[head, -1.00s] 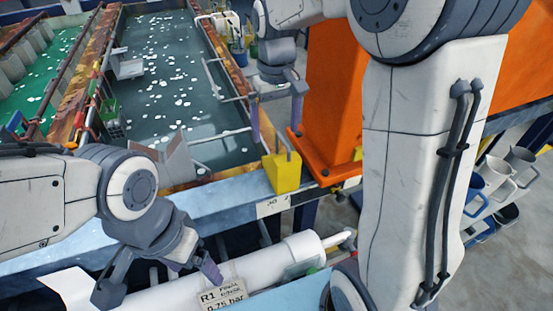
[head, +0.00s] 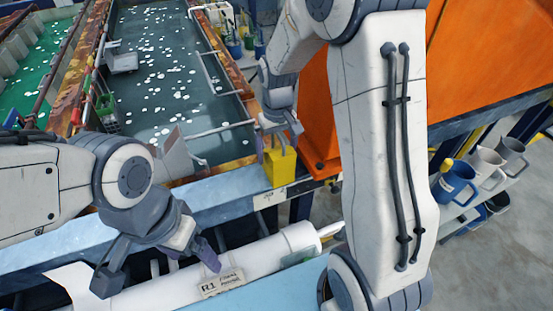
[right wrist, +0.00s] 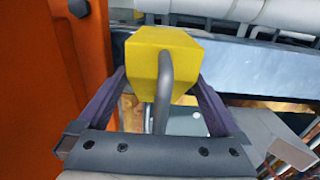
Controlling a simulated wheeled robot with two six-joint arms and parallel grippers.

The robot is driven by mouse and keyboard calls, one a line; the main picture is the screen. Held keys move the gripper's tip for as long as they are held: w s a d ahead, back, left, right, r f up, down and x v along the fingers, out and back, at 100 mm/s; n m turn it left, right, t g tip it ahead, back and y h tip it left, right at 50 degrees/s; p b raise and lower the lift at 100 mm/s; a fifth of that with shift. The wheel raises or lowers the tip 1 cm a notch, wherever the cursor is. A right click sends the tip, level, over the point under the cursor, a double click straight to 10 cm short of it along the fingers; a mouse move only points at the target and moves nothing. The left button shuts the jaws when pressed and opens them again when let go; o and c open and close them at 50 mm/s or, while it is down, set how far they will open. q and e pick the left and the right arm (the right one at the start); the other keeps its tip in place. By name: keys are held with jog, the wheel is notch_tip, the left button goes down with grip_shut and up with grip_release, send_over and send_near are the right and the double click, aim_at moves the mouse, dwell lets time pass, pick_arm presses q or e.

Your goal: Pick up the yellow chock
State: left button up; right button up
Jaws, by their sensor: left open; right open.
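The yellow chock (head: 281,169) stands on the blue tank edge beside the orange block in the head view. In the right wrist view the yellow chock (right wrist: 165,55) shows its faceted top and a grey bent handle. My right gripper (head: 276,150) is just at the chock, with its fingers open. In the right wrist view my right gripper (right wrist: 160,85) has one finger on each side of the chock and handle; whether they touch it I cannot tell. My left gripper (head: 165,270) is open and empty above the white pipe at the lower left.
A big orange block (head: 390,75) stands right beside the chock. A white pipe (head: 250,258) with a tag reading R1 (head: 222,283) runs below the ledge. A liquid-filled tank (head: 170,80) lies behind. Several mugs (head: 455,182) stand on a shelf at right.

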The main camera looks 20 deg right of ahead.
jog(key=shift+r, duration=0.1)
grip_shut()
